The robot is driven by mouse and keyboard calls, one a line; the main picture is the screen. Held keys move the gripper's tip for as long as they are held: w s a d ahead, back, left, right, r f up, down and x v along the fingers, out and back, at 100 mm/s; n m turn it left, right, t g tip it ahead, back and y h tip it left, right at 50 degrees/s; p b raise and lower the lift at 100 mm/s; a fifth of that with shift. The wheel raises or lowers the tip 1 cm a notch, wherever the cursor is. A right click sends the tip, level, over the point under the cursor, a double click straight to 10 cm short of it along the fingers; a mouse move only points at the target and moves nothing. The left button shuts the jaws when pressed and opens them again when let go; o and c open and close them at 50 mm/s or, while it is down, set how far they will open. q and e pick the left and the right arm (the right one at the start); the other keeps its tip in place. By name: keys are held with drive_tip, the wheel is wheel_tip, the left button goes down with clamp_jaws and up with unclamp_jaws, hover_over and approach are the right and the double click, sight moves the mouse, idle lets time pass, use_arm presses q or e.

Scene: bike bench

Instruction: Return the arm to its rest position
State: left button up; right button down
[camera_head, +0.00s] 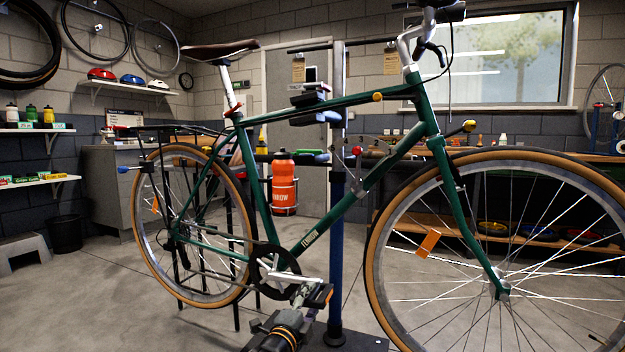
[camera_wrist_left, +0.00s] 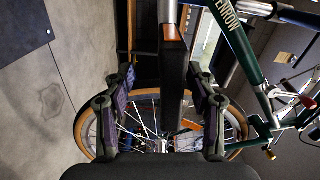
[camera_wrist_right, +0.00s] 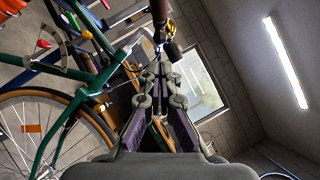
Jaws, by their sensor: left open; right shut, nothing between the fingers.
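My left gripper (camera_head: 302,302) comes in at the bottom of the head view, beside the pedal (camera_head: 319,296) of the green bike (camera_head: 348,218). In the left wrist view its fingers (camera_wrist_left: 166,84) stand apart, one on each side of the black pedal with an orange reflector (camera_wrist_left: 172,34). I cannot tell whether they touch it. My right gripper (camera_wrist_right: 161,70) shows only in the right wrist view, its fingertips together and empty. Beyond its tips is a dark handlebar part (camera_wrist_right: 170,50); the gap between them is unclear.
The bike is held on a blue repair stand (camera_head: 338,250). Its front wheel (camera_head: 500,250) fills the right side. A workbench (camera_head: 480,152) runs along the back wall. Open floor (camera_head: 70,305) lies to the left.

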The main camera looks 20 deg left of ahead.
drive_tip(key=s, duration=0.4)
drive_tip(key=shift+s, duration=0.2)
use_arm(q)
drive_tip(key=shift+s, duration=0.1)
use_arm(e)
drive_tip(key=shift+r, duration=0.1)
use_arm(q)
drive_tip(key=s+p, duration=0.5)
drive_tip(key=s, duration=0.5)
drive_tip(key=shift+p, duration=0.3)
use_arm(e)
wheel_tip(320, 180, up, 5)
drive_tip(key=shift+r, duration=0.2)
drive_tip(key=shift+w, duration=0.1)
